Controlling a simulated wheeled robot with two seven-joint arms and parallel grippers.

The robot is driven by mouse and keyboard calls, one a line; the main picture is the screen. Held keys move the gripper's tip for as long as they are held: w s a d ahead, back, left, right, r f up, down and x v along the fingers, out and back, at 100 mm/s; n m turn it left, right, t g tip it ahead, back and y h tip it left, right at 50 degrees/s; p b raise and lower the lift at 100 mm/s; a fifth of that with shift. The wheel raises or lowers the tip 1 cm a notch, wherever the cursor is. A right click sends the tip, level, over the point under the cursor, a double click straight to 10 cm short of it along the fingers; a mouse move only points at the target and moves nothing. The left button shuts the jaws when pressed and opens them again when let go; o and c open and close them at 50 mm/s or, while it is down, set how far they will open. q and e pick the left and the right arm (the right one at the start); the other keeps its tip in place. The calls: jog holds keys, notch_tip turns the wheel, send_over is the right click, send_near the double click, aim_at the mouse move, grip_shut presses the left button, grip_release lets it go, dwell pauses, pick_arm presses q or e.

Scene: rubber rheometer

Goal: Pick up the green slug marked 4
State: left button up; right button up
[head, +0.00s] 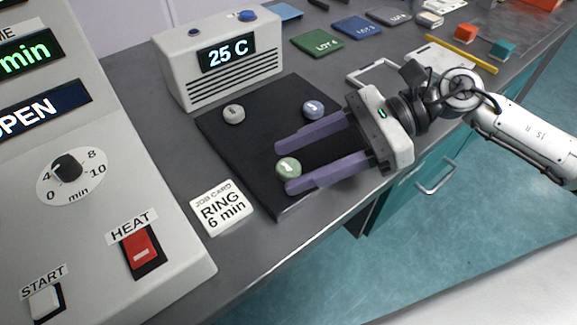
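The green slug (288,167) lies on the black mat (230,150); its mark is too small to read surely. My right gripper (284,168) reaches in from the right with its two purple fingers spread apart. The green slug shows at the fingertips, close to the nearer finger, with a wide gap to the farther finger. I cannot tell whether the nearer finger touches it. My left gripper is not in view.
A grey slug (234,114) and a blue slug (313,110) lie farther back on the mat. A white box reading 25 C (220,60) stands behind it. The job card (222,206) and the machine panel (100,200) are to the left. Lot pads (318,43) lie at the back.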

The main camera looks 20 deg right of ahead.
jog(key=c, duration=1.1)
jog(key=shift+r, duration=0.15)
